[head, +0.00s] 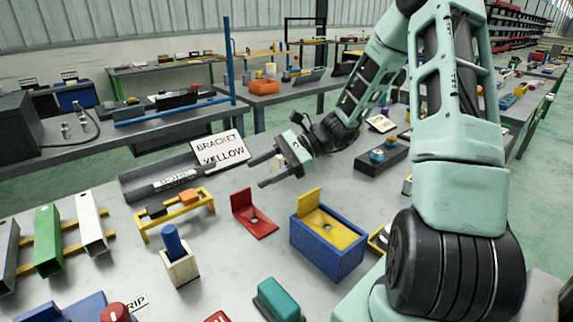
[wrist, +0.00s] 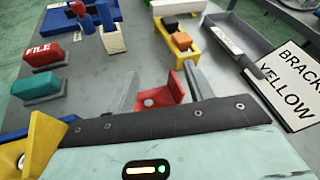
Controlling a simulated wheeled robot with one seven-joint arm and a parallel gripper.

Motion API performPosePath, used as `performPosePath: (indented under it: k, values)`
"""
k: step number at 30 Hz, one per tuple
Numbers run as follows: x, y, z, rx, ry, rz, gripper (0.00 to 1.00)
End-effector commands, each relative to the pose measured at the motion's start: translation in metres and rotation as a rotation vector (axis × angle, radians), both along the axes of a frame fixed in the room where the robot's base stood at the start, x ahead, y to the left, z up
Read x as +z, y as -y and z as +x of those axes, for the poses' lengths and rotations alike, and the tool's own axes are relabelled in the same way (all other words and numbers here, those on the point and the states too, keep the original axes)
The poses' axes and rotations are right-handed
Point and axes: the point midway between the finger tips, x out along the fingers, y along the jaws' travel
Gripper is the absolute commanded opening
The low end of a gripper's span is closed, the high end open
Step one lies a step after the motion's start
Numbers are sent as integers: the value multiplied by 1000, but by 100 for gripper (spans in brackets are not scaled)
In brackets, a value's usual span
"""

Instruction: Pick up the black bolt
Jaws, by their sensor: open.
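A small dark block-like piece, which I take for the black bolt (head: 156,209), sits on the left part of a yellow stand (head: 175,219). An orange piece (head: 189,197) sits beside it on the same stand. The wrist view also shows the black bolt (wrist: 170,25) beyond the fingertips. Only its top shows, so its full shape cannot be told. My gripper (head: 255,174) is open and empty above the table, to the right of the stand and apart from it. In the wrist view its two fingers (wrist: 161,64) frame a red bracket below.
The red bracket (head: 254,217) and a blue box with a yellow bracket (head: 330,250) stand right of the stand. A grey tray (head: 135,186) and a BRACKET YELLOW sign (head: 220,150) lie behind. A block with a blue peg (head: 180,268) stands in front.

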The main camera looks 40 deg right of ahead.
Motion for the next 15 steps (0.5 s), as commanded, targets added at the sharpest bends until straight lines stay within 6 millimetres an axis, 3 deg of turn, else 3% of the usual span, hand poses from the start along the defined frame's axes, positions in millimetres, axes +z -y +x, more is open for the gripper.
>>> performPosePath:
  k: [1, 3, 7, 9, 12, 15]
  values:
    - [-15, 38, 5, -132, -7, 76, 53]
    - [-22, 85, 9, -292, -5, 175, 53]
    - [-32, 161, 4, -529, 19, 322, 53]
    - [-36, 190, -3, -617, 34, 380, 53]
    - [-39, 217, -10, -695, 51, 428, 53]
    - [-39, 226, -9, -727, 61, 451, 53]
